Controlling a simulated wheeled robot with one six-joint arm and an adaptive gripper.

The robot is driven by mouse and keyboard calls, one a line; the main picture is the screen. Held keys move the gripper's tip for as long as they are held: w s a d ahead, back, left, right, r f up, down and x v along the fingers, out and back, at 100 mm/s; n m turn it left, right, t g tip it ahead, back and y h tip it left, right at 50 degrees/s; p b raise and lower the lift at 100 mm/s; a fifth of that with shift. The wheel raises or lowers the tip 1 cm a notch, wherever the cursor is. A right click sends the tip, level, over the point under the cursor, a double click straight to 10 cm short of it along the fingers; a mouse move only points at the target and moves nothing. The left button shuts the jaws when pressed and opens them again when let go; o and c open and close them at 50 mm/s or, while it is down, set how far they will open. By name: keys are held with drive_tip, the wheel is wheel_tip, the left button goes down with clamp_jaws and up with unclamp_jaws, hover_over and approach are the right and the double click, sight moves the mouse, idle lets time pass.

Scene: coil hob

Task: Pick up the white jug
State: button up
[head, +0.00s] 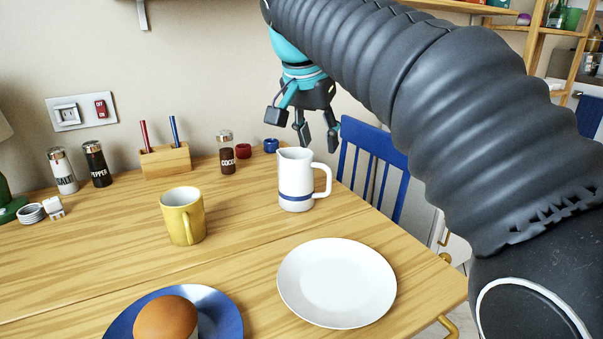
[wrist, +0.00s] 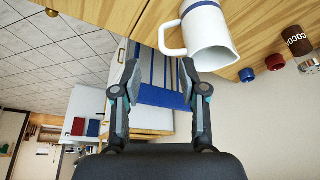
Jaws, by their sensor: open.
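The white jug (head: 296,181) stands upright on the wooden table in the head view, with a blue band low on its body and its handle on the right. In the wrist view the white jug (wrist: 208,32) shows at the top, with its handle towards the left. My gripper (head: 304,138) is open and empty. In the head view it appears above and behind the jug. In the wrist view my gripper (wrist: 187,72) has its fingers spread below the jug in the picture, apparently apart from it.
A yellow mug (head: 183,217) stands left of the jug and a white plate (head: 337,283) lies in front. A cocoa shaker (head: 227,153), a red pot (head: 243,151) and a blue pot (head: 271,146) stand behind. A blue chair (head: 374,162) is at the table's right edge.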

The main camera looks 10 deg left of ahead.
drive_tip(key=b, duration=0.1)
hover_over(327, 185)
drive_tip(key=s, duration=0.3)
wheel_tip(327, 185, down, 6)
drive_tip(key=f, duration=0.1)
drive_tip(key=shift+w+a+b+x, duration=0.1)
drive_tip(key=shift+a+b+x, duration=0.05)
drive_tip(key=shift+x, duration=0.9)
drive_tip(key=shift+w+a+b+x, duration=0.1)
drive_tip(key=shift+a+b+x, duration=0.1)
drive_tip(key=shift+x, duration=0.85)
drive_tip(key=shift+w+a+b+x, duration=0.1)
drive_tip(key=shift+w+b+x, duration=0.05)
drive_tip(key=shift+x, duration=0.9)
drive_tip(key=shift+r, duration=0.1)
clamp_jaws()
drive_tip(key=shift+r, duration=0.1)
